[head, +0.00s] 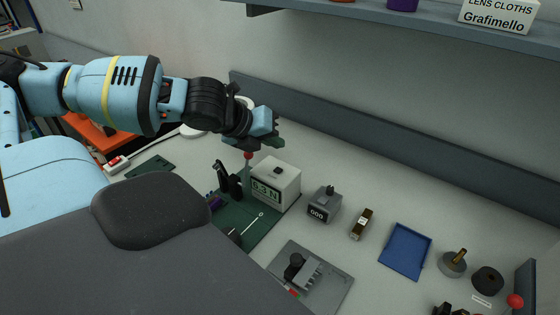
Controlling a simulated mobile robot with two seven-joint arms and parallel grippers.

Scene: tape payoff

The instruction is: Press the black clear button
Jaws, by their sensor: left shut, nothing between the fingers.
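A white box with a green display reading about 6.3 N (274,188) stands on the dark green mat, with a small black part (277,171) on its top. A grey counter reading 000 (323,206) stands to its right, also with a small dark part (329,190) on top. I cannot tell for certain which of these is the clear button. My left gripper (277,144) is shut and empty, above and behind the white box in the picture, apart from its top. My right gripper is not in view.
A red ball knob (248,155) stands close below my left gripper. A grey plate with a black-knobbed fixture (328,283), a small brown-and-white item (361,223), a blue tray (405,250) and round dark parts (487,280) lie further right. A shelf (430,20) overhangs the back.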

